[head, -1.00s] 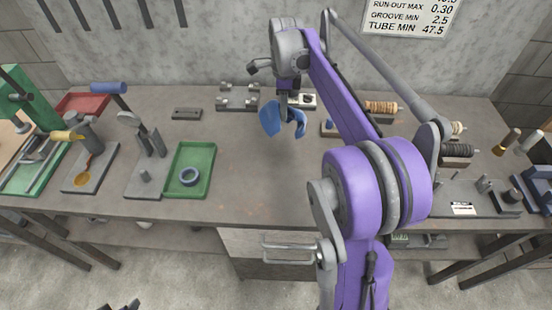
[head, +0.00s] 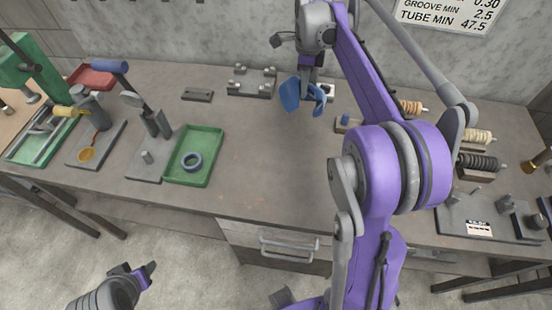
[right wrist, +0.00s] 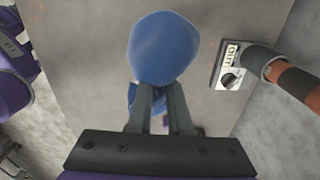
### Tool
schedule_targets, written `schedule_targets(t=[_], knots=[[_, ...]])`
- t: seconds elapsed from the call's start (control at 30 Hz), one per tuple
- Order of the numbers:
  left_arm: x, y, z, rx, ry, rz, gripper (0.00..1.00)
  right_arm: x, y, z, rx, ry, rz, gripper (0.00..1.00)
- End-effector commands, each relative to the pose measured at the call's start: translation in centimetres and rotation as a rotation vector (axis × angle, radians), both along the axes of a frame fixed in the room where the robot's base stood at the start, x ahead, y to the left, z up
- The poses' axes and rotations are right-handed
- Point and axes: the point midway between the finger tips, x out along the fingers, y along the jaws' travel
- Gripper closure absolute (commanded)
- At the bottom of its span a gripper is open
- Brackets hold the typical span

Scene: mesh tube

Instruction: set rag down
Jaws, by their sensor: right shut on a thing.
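The blue rag (head: 289,95) hangs in my right gripper (head: 309,88) above the back middle of the workbench (head: 265,150). Its folds bulge out on both sides of the fingers. In the right wrist view the rag (right wrist: 163,48) spreads beyond the fingertips of my right gripper (right wrist: 160,95), which are shut on it. The bench top shows beneath; I cannot tell how large the gap is. My left gripper (head: 142,273) is low at the front left, away from the bench; its jaws are too unclear to read.
A green tray (head: 207,178) holding a dark ring (head: 192,161) lies left of the middle. A grey block fixture (head: 251,83) stands behind, near the rag. Wound spools (head: 478,161) are at the right. The bench middle is clear.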

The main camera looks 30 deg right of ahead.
Motion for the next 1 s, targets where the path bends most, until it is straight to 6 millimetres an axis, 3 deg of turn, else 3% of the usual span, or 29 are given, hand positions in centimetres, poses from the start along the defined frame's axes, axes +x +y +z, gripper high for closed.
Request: schedule_targets(t=[0.2, 0.4, 0.8, 0.83, 1.0], knots=[[-0.1, 0.0, -0.3, 0.000, 0.003, 0.000, 0.50, 0.0, 0.0, -4.0, 0.000, 0.000, 0.000, 1.00], [-0.2, 0.0, -0.4, 0.000, 0.003, 0.000, 0.50, 0.0, 0.0, -6.2, 0.000, 0.000, 0.000, 1.00], [-0.2, 0.0, -0.5, 0.000, 0.003, 0.000, 0.50, 0.0, 0.0, -6.9, 0.000, 0.000, 0.000, 1.00], [-0.2, 0.0, -0.5, 0.000, 0.003, 0.000, 0.50, 0.0, 0.0, -6.9, 0.000, 0.000, 0.000, 0.77], [-0.2, 0.0, -0.5, 0.000, 0.003, 0.000, 0.50, 0.0, 0.0, -6.9, 0.000, 0.000, 0.000, 0.47]])
